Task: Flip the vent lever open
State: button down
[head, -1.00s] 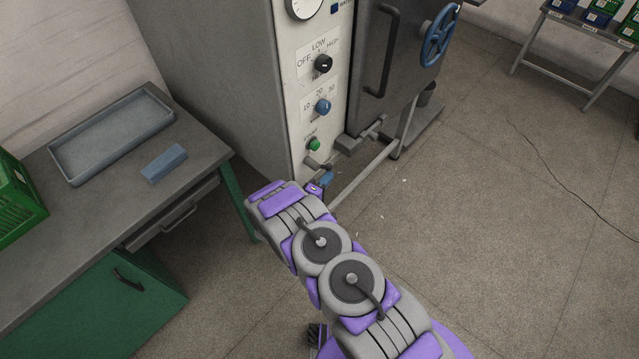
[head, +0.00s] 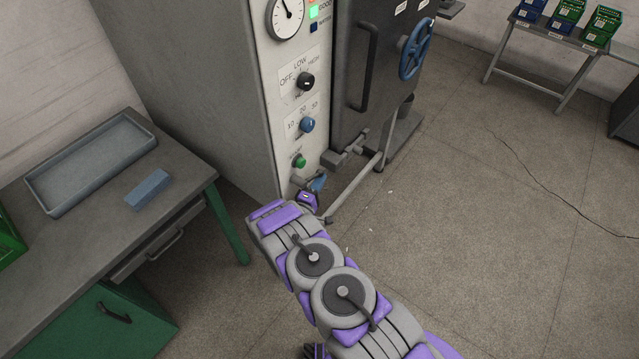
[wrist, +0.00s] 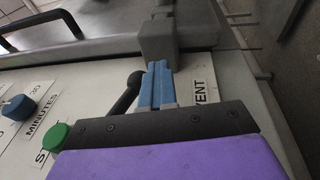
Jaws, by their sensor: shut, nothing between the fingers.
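The vent lever shows in the wrist view as a dark rounded handle (wrist: 124,96) on the pale panel, beside a label (wrist: 205,91) reading VENT. In the head view it is a small grey handle (head: 299,181) below the green button. My gripper (wrist: 157,68) has slim blue fingers pressed together with nothing between them. In the head view my gripper (head: 319,178) is just right of the lever. In the wrist view the fingers lie right beside the lever's rounded end. I cannot tell whether they touch it. The black palm and purple housing hide the lower part of the panel.
A green button (wrist: 55,136) and a blue knob (wrist: 18,107) sit on the panel near the lever. A grey hinge block (wrist: 158,36) is just beyond my fingertips. A workbench (head: 189,176) with a tray (head: 95,160) stands left. Open floor lies right.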

jog(key=shift+w+a+r, duration=0.1)
jog(key=shift+a+r, duration=0.05)
jog(key=shift+r, duration=0.1)
dwell(0.8)
dwell(0.4)
